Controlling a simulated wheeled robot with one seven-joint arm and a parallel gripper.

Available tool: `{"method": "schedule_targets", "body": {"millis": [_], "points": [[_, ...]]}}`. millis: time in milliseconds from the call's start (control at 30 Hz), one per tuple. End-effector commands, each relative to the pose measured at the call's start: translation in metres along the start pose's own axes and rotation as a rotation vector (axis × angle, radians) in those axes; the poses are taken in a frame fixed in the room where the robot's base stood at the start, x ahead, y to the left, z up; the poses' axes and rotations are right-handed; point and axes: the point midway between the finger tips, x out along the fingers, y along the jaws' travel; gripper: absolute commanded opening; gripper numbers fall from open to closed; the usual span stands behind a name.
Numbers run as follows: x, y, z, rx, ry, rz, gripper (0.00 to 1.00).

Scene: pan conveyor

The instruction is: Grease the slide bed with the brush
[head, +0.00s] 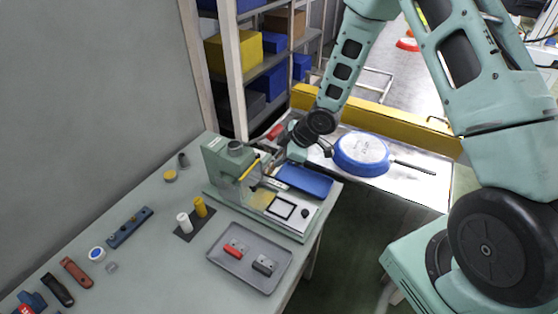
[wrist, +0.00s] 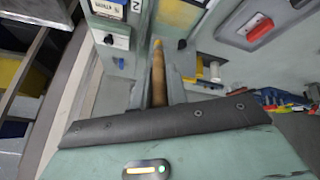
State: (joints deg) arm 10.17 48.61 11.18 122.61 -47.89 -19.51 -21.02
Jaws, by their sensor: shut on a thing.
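My gripper (head: 267,160) is over the bench machine in the head view, and its arm reaches in from behind. In the wrist view the gripper (wrist: 158,92) is shut on the wooden handle of the brush (wrist: 158,72). The brush also shows in the head view as a thin yellow stick (head: 250,168) beside the machine's upright. Its bristles are not clear in either view. What looks like the slide bed is a yellowish strip (head: 262,198) on the machine's green base, below the brush. I cannot tell whether the brush touches it.
A grey tray (head: 222,262) with a red and a dark part is in front. White (head: 184,222) and yellow (head: 200,207) cylinders stand left. A blue pan (head: 361,153) lies on the white surface behind. Tools lie at far left.

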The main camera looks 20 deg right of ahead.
Motion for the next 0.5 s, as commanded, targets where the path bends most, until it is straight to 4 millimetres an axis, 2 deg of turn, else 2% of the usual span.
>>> {"method": "schedule_targets", "body": {"millis": [500], "points": [[0.0031, -0.0047, -0.0028, -0.001, 0.003, 0.003, 0.00]]}}
